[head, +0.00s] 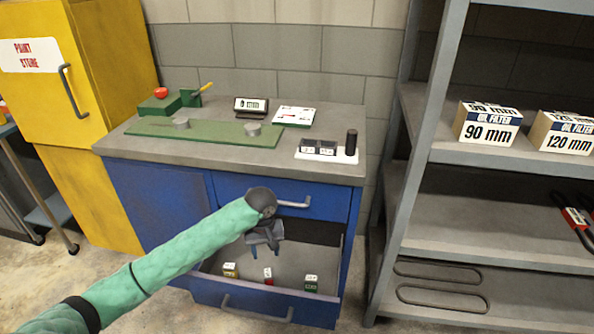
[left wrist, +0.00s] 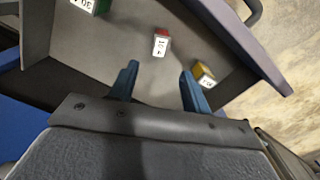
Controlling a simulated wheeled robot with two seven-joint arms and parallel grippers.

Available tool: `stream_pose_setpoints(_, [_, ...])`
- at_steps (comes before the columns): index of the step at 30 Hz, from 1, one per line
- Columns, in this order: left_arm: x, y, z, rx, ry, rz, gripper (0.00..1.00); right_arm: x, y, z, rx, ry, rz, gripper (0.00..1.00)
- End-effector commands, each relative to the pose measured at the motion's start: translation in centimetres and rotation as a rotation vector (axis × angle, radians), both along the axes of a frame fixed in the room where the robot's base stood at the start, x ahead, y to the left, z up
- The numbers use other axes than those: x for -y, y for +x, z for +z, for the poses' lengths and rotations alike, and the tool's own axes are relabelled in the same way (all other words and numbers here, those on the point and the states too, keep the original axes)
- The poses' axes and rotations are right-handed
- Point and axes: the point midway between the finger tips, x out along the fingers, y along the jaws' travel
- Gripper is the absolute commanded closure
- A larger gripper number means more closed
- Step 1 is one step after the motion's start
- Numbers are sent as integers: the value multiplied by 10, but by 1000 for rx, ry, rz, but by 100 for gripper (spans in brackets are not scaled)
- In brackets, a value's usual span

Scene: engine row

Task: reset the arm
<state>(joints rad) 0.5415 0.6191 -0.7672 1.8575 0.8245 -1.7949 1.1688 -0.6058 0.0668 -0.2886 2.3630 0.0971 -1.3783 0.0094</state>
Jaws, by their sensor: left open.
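My left arm comes in from the left in a green sleeve. Its gripper (head: 264,246) is open and empty, above the open lower drawer (head: 256,302) of the blue cabinet. In the left wrist view the two blue fingers (left wrist: 158,75) are spread apart, pointing into the drawer, with nothing between them. Three small labelled boxes stand in the drawer: a yellow one (head: 230,269), a red one (head: 268,276) and a green one (head: 311,283). The red box also shows beyond the fingertips in the left wrist view (left wrist: 161,43). My right gripper is not in view.
The upper drawer (head: 328,198) is shut. The grey worktop (head: 220,155) carries a green plate fixture, a small display and a white card. A grey shelf rack (head: 410,150) with oil filter boxes stands close on the right. A yellow paint cabinet (head: 100,90) stands on the left.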

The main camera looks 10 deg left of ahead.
Motion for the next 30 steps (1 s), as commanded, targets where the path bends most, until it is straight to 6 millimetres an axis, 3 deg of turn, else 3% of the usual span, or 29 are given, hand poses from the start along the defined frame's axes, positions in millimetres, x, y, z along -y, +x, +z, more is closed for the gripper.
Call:
stream_pose_setpoints(5, [0,0,0,0,-1,-68,52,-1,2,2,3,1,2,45])
stream_pose_setpoints(10, [-1,8,1,45,13,-299,52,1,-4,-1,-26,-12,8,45])
stream_pose_setpoints(13, [1,15,11,114,50,-452,52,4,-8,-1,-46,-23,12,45])
stream_pose_setpoints(17, [2,26,37,215,105,-602,52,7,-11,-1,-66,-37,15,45])
stream_pose_setpoints(23, [16,42,93,392,186,-781,52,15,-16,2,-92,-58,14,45])
stream_pose_setpoints(27, [33,37,125,509,232,-883,52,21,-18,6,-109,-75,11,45])
stream_pose_setpoints(30, [42,28,136,562,252,-922,52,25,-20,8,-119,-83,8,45])
